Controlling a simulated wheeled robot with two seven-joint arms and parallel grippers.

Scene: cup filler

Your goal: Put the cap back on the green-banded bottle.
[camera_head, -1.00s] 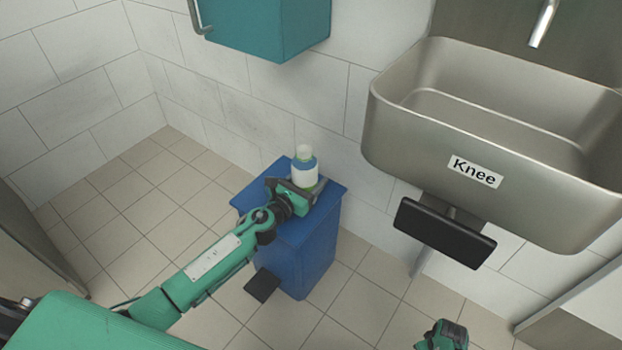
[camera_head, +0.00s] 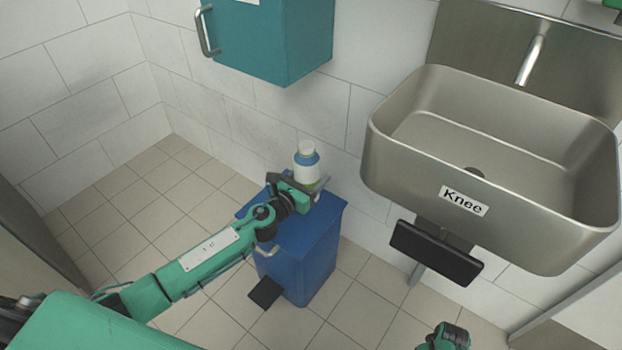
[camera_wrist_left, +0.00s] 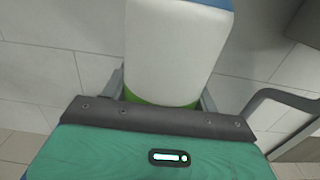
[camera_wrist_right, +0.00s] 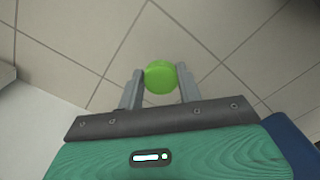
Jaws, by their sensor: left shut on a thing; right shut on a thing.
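The bottle (camera_head: 307,172) is white with a blue shoulder, a pale uncapped neck and a green band near its base. My left gripper (camera_head: 302,188) is shut around its lower part and holds it upright, above the blue bin in the head view. In the left wrist view the bottle's white side (camera_wrist_left: 175,50) fills the middle, with the green band between the fingers (camera_wrist_left: 162,98); its neck is out of that frame. My right gripper (camera_wrist_right: 160,82) is shut on a round bright green cap (camera_wrist_right: 160,77). In the head view only part of the right gripper shows at the bottom edge, and the cap is hidden.
The blue pedal bin (camera_head: 300,255) stands below the bottle against the tiled wall. A teal wall cabinet (camera_head: 270,40) hangs above it. A steel sink (camera_head: 400,150) with a black knee panel (camera_head: 436,252) is on the right. Open floor lies between bin and right gripper.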

